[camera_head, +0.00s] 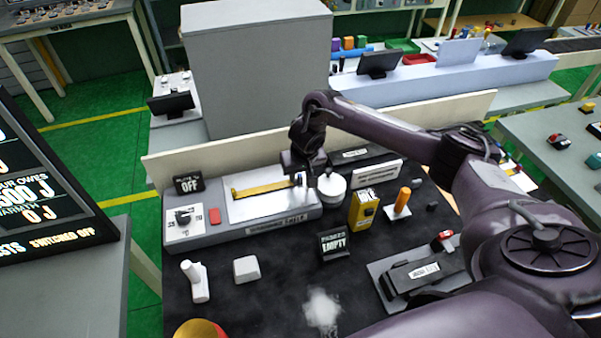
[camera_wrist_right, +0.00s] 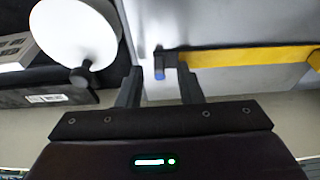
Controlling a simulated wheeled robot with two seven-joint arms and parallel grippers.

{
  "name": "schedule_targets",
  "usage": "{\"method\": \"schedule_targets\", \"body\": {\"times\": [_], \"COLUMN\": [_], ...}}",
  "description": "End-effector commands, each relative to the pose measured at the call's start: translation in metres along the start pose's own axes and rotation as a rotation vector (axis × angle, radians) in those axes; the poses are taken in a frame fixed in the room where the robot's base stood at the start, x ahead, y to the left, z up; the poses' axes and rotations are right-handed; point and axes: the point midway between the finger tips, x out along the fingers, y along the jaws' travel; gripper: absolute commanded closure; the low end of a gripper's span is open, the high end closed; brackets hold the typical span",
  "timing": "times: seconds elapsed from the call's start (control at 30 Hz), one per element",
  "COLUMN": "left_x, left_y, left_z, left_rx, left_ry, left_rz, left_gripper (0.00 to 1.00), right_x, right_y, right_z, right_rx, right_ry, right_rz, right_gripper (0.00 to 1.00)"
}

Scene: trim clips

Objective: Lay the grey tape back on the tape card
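My right gripper (camera_head: 305,172) is over the right end of a flat grey unit (camera_head: 262,226) with a pale plate. In the right wrist view the gripper (camera_wrist_right: 160,88) has its fingers apart. A small dark clip-like piece with a blue end (camera_wrist_right: 159,66) shows between and beyond the fingertips; I cannot tell whether it touches them. It is at the end of a yellow strip (camera_wrist_right: 235,57), which also lies on the plate in the head view (camera_head: 262,189). I cannot make out the grey tape or the tape card for certain. My left gripper is not in view.
A white round lidded pot (camera_head: 332,186) stands right beside the gripper. A yellow box (camera_head: 363,210), an "EMPTY" sign (camera_head: 334,243) and a white block (camera_head: 246,269) stand on the black mat. A low pale wall (camera_head: 220,156) runs behind. The mat's front middle has free room.

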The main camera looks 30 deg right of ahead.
Motion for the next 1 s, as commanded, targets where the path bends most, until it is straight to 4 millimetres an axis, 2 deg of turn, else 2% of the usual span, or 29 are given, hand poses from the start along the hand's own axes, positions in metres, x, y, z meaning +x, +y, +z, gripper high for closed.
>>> {"method": "schedule_targets", "body": {"times": [0.33, 0.63, 0.7, 0.83, 1.0], "left_x": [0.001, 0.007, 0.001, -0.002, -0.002], "left_y": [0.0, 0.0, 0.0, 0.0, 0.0], "left_z": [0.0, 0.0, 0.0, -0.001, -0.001], "left_rx": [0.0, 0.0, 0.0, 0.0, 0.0], "left_ry": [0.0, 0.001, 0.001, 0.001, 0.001], "left_rz": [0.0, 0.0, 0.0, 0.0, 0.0], "left_gripper": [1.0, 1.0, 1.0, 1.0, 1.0], "right_x": [-0.004, -0.051, -0.065, -0.076, -0.078], "right_y": [0.0, 0.0, 0.0, 0.0, 0.0], "right_z": [-0.001, -0.001, -0.002, -0.001, 0.0], "right_rx": [0.0, -0.001, -0.002, -0.001, 0.001], "right_ry": [0.001, 0.004, 0.005, 0.002, 0.0], "right_rz": [-0.001, -0.002, 0.0, 0.0, 0.0], "right_gripper": [0.65, 0.65, 0.65, 0.65, 0.65]}}
